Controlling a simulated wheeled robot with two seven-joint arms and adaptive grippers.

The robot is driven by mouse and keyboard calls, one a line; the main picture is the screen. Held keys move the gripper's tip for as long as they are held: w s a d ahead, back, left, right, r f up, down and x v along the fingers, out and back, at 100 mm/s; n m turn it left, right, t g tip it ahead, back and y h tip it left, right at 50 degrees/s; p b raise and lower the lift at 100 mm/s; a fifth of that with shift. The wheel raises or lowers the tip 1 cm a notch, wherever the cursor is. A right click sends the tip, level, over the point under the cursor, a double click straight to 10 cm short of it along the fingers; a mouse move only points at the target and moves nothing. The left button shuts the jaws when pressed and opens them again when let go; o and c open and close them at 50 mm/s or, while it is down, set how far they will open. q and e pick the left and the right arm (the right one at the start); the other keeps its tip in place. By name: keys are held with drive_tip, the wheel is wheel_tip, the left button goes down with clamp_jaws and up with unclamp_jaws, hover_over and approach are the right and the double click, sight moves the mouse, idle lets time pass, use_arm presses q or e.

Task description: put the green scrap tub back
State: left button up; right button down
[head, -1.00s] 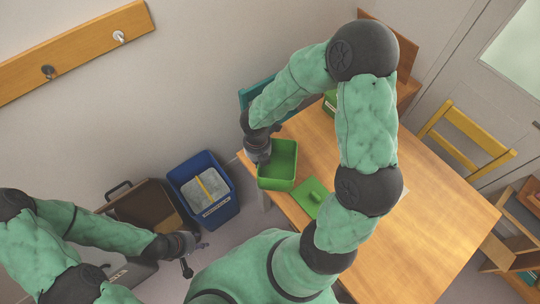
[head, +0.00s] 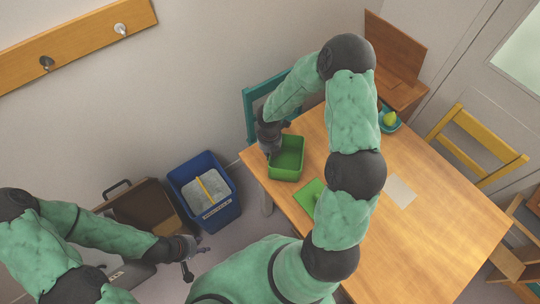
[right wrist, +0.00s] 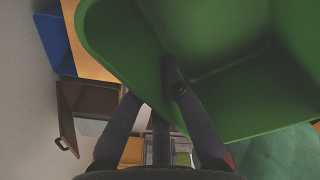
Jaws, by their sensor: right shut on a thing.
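In the right wrist view the green tub (right wrist: 225,75) fills the upper right, with one finger of the gripper (right wrist: 172,80) inside against the wall. I cannot tell whether the tub's bottom touches the table. A flat green lid (head: 309,194) lies on the table beside it, partly behind my arm. My left gripper (head: 190,258) is empty and open, low at the left.
A blue bin (head: 215,213) with grey contents and a brown open case (head: 146,212) stand on the floor at left. A teal chair (head: 252,110) and a yellow chair (head: 478,148) flank the table. A paper (head: 400,191) and a teal dish (head: 389,124) lie on it.

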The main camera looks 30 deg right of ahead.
drive_tip(key=shift+f, duration=0.1)
drive_tip(key=shift+f, duration=0.1)
drive_tip(key=shift+f, duration=0.1)
drive_tip(key=c, duration=1.4)
unclamp_jaws()
